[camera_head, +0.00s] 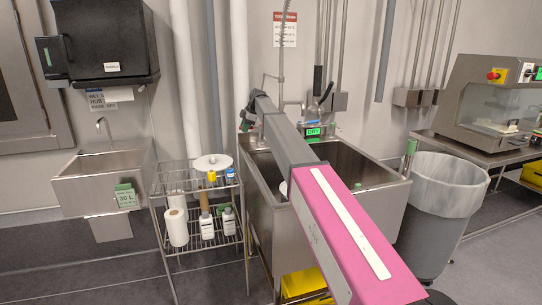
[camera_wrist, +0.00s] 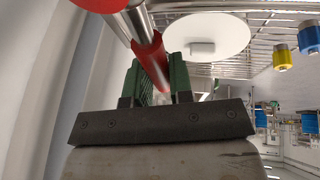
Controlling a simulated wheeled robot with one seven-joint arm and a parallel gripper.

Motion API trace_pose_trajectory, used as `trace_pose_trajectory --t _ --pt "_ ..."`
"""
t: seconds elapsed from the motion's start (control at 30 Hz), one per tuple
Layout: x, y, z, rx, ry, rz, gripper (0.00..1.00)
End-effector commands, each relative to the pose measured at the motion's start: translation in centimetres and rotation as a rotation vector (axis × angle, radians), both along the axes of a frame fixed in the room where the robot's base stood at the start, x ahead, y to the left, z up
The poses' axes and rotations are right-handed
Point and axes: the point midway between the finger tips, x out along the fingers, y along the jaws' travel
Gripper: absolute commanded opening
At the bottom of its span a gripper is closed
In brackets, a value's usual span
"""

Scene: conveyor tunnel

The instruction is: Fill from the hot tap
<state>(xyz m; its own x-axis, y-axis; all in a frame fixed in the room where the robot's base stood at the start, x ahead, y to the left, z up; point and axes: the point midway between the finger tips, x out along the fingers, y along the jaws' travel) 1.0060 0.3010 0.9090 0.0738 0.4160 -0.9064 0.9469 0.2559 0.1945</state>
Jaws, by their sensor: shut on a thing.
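My gripper (camera_head: 245,120) is at the rear left of the steel sink (camera_head: 262,172), at the end of my outstretched arm. In the wrist view, its green fingers (camera_wrist: 157,84) are shut on a red handle (camera_wrist: 152,58) joined to a bright metal tube (camera_wrist: 124,27). The handle looks like the hot tap's lever; my arm and gripper hide it in the head view. Chrome tap pipework (camera_head: 289,103) shows at the back of the sink. A pale round thing (camera_head: 283,188) in the basin is mostly hidden by my arm. I cannot tell whether water runs.
A wire rack (camera_head: 185,190) left of the sink holds a white disc (camera_head: 212,162), bottles and a paper roll. A grey bin (camera_head: 440,200) stands right of the sink. A small hand basin (camera_head: 100,180) is on the left wall. Open floor lies front left.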

Motion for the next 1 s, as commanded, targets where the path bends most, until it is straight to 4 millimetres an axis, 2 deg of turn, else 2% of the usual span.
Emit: trace_pose_trajectory --t 0.53,0.9,1.0 --pt "-0.2 -0.1 0.0 0.0 0.001 0.02 0.0" --pt "-3.2 -2.1 0.0 0.0 0.0 0.425 0.0" --pt "-3.6 -2.3 0.0 -0.001 0.0 0.485 0.0"
